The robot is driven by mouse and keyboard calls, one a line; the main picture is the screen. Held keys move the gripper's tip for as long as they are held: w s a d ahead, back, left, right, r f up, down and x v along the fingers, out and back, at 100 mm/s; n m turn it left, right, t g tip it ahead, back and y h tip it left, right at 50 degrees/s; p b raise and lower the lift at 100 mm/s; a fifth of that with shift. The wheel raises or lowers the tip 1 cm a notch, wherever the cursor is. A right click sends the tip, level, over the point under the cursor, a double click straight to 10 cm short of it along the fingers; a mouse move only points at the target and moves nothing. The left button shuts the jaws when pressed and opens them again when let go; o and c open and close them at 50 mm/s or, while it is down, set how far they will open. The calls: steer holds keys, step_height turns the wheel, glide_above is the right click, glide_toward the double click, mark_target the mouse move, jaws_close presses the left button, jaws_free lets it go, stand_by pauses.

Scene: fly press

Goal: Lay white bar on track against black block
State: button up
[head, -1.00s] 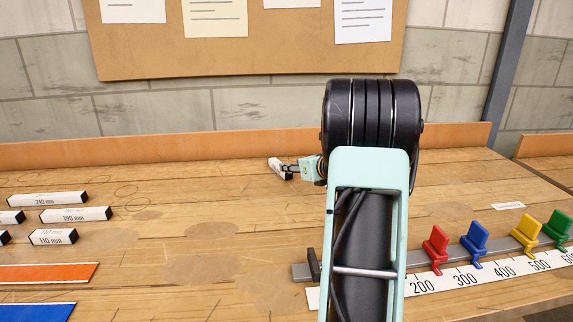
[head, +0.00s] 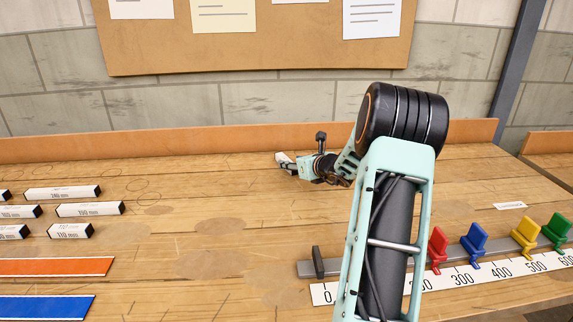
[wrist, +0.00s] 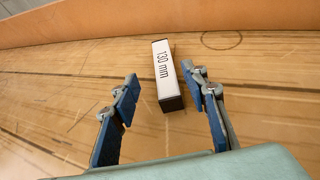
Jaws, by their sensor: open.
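A white bar with black ends, marked 130 mm, lies on the bench near the back; it shows in the wrist view (wrist: 167,72) and in the head view (head: 283,158). My gripper (wrist: 160,88) is open in the wrist view, with the bar's near end between or just beyond the two blue fingertips. I cannot tell whether a finger touches it. In the head view my gripper (head: 290,167) is at the bar. The grey track (head: 338,266) runs along the bench at the right, partly hidden by my arm. The black block (head: 318,262) stands at its left end.
Several other labelled white bars (head: 90,209) lie at the left. An orange strip (head: 60,267) and a blue strip (head: 45,307) lie in front of them. Red (head: 438,248), blue (head: 474,242), yellow (head: 526,234) and green (head: 555,230) stops sit along the track above a white scale (head: 480,277).

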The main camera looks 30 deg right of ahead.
mark_target(279, 156)
steer(key=shift+d+x, duration=0.15)
steer(key=shift+x, duration=1.2)
steer(key=shift+d+x, duration=0.15)
steer(key=shift+x, duration=1.25)
jaws_close()
